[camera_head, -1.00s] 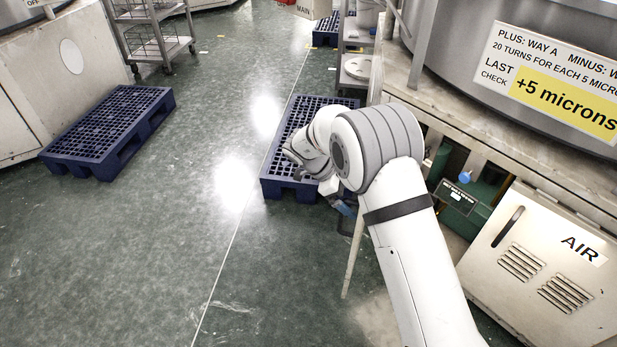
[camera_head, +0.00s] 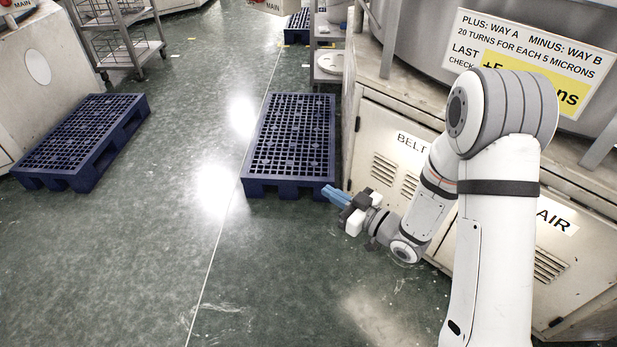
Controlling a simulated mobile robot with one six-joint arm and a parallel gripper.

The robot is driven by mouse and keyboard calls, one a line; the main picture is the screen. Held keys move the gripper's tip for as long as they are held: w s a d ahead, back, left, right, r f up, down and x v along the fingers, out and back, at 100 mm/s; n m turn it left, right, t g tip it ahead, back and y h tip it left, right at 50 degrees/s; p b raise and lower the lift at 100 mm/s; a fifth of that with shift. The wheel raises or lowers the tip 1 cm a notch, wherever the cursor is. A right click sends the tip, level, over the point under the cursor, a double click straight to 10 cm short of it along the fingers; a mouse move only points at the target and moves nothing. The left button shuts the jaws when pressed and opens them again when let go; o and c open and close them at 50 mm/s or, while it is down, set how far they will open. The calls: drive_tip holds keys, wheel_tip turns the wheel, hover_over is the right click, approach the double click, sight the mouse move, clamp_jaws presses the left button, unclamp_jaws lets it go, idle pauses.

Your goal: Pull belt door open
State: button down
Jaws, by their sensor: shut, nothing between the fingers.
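The belt door (camera_head: 392,150) is a cream cabinet panel with a partly hidden "BELT" label and louvres, right of centre. Its outer face shows and looks flush, or nearly so, with the cabinet front. My arm covers its right part, so any gap there is hidden. My gripper (camera_head: 336,194) has blue fingers, is shut and empty, and points left. In the picture it lies left of the door's lower part, in front of the cabinet, apart from the door as far as I can tell.
A blue pallet (camera_head: 291,188) lies on the floor just beyond my gripper; another pallet (camera_head: 80,140) lies far left. The louvred "AIR" door (camera_head: 568,245) is at right, partly behind my arm. A wire trolley (camera_head: 118,45) stands at the back.

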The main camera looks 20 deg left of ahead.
drive_tip(key=b+x, duration=0.3)
drive_tip(key=x, duration=1)
drive_tip(key=shift+w+a, duration=0.15)
drive_tip(key=shift+a, duration=0.1)
drive_tip(key=shift+f, duration=0.1)
idle(0.8)
